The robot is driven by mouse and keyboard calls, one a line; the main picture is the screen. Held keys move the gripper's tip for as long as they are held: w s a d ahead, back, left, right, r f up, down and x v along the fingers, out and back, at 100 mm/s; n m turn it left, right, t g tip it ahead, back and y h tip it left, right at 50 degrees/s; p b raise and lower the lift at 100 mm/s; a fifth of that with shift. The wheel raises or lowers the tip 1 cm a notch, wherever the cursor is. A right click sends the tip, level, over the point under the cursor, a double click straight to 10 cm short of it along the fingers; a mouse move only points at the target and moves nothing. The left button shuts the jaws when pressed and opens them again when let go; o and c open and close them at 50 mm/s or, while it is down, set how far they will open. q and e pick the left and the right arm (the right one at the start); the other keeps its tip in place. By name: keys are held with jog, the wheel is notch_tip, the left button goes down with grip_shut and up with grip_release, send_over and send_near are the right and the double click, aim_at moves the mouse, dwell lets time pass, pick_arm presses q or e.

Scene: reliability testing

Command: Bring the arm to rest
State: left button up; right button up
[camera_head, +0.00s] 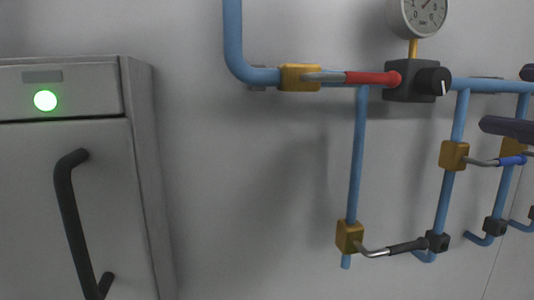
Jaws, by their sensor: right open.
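My right gripper (503,99) shows only in part at the right edge of the head view. Two dark fingers reach in from the right, one above the other, with a gap between them. It is open, and I see nothing held between the fingers. The fingers overlap the pipes at the right side of the picture; I cannot tell how far they are from the wall. The rest of the right arm is outside the frame. My left gripper and left arm are not in view.
Blue pipes (356,160) run along the grey wall, with a red-handled valve (372,78), a blue-handled valve (512,160), a black-handled valve (407,247), a black knob (432,81) and a gauge (418,14). A cabinet (100,200) with a green light (45,100) and black handle (72,215) stands left.

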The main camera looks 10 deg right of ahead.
jog(key=s+a+f+m+g+h, duration=0.1)
jog(key=s+f+m+g, duration=0.15)
jog(key=f, duration=0.55)
jog(key=s+f+m+g+h, duration=0.1)
jog(key=s+f+m+g, duration=0.2)
jog(key=f, duration=0.5)
jog(key=s+a+f+m+g+y, duration=0.1)
jog(key=s+a+f+m+g, duration=0.1)
jog(key=s+a+f+g, duration=0.7)
notch_tip(320, 180, down, 3)
jog(key=s+a, duration=0.1)
jog(key=s, duration=0.1)
jog(key=shift+s, duration=0.35)
jog(key=shift+r+m, duration=0.1)
jog(key=shift+m, duration=0.15)
